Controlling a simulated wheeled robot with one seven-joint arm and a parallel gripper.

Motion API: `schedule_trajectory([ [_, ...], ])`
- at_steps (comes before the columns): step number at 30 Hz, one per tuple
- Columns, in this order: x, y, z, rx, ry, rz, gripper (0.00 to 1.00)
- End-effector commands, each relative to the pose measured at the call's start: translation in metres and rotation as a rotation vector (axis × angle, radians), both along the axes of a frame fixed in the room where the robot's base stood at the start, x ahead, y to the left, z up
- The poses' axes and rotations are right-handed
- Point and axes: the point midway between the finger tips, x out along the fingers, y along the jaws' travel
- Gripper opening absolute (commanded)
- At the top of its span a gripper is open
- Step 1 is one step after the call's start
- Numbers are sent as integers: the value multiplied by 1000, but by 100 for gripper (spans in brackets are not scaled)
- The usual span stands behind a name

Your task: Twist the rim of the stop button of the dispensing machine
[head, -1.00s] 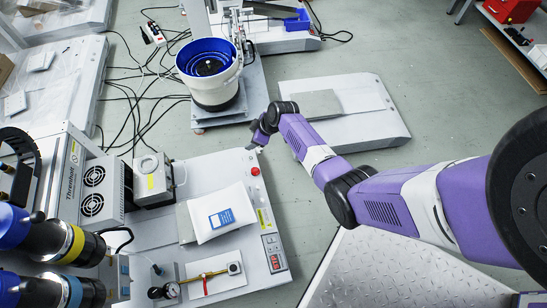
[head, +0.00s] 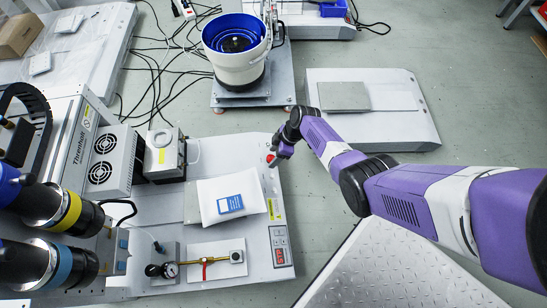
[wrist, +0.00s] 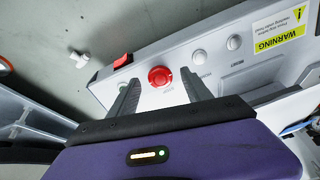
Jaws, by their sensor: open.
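The red stop button (wrist: 160,77) sits on the pale front panel of the dispensing machine (wrist: 282,72). In the wrist view it lies between the two fingers of my gripper (wrist: 160,80), which is open. Whether the fingers reach down beside the rim or stay short of it, I cannot tell. In the head view my gripper (head: 273,162) is at the right edge of the machine's white base (head: 240,148), right at the red button, which is partly hidden there.
A red switch (wrist: 123,60) is just left of the button. Pale round buttons (wrist: 198,57) and a yellow warning label (wrist: 281,31) are to its right. In the head view, a white pouch (head: 230,197) lies on the base. A blue-lined bowl (head: 236,55) stands behind.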

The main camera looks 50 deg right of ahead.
Motion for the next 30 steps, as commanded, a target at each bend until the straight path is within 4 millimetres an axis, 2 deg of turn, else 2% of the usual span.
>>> schedule_trajectory([
  [10, 1, 1, -4, -1, -1, 0, 57],
  [11, 1, 1, -4, -1, -1, 0, 56],
  [19, 1, 1, -4, -1, -1, 0, 2],
  [20, 1, 1, -4, -1, -1, 0, 0],
  [30, 1, 2, -4, 13, 16, -53, 0],
])
